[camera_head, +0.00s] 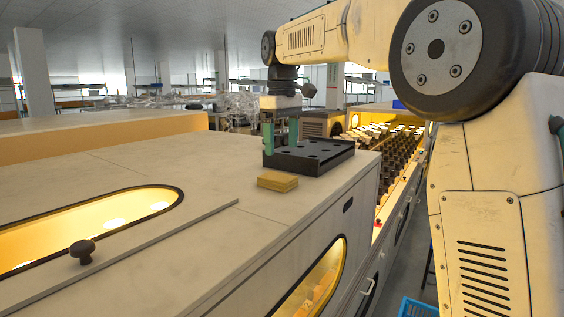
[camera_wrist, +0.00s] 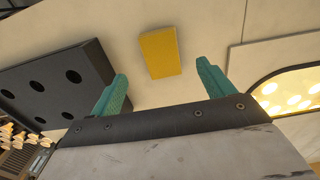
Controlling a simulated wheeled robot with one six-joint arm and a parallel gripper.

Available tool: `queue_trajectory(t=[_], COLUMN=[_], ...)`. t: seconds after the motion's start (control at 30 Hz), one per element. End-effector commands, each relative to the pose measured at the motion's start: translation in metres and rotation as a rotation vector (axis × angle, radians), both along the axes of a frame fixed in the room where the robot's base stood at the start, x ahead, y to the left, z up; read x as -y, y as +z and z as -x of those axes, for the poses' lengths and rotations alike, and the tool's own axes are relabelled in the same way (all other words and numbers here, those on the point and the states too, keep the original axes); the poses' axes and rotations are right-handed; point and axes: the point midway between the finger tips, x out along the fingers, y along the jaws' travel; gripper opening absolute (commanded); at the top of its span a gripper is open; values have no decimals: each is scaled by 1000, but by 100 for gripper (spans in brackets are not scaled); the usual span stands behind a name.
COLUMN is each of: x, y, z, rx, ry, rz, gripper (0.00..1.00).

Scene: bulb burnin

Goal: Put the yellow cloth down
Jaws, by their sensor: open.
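The yellow cloth (camera_head: 278,181) lies as a flat, folded rectangle on the pale cabinet top, just in front of the black holed tray. It also shows in the wrist view (camera_wrist: 160,53), beyond and between my fingertips, with bare surface around it. My gripper (camera_head: 281,139) points down above the cabinet top, behind the cloth and at the left end of the tray in the head view. In the wrist view my gripper's two green fingers (camera_wrist: 163,80) are spread apart with nothing between them, clear of the cloth.
The black holed tray (camera_head: 312,157) sits beside my gripper. A lit window (camera_head: 90,228) with a dark knob (camera_head: 82,250) and a raised strip are on the near left. Racks of bulbs (camera_head: 395,145) stand beyond the right edge. The cabinet top left of the cloth is clear.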

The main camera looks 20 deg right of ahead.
Motion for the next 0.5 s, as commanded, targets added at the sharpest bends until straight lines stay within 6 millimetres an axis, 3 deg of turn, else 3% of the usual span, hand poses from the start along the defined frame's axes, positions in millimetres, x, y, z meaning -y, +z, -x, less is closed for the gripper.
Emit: queue_trajectory(t=[0.2, 0.4, 0.5], x=[0, 0, 1], y=[28, 34, 34], z=[0, 1, 12], rx=[-1, 0, 3], ry=[0, -1, -17], rz=[1, 0, 0], gripper=[81, 81, 81])
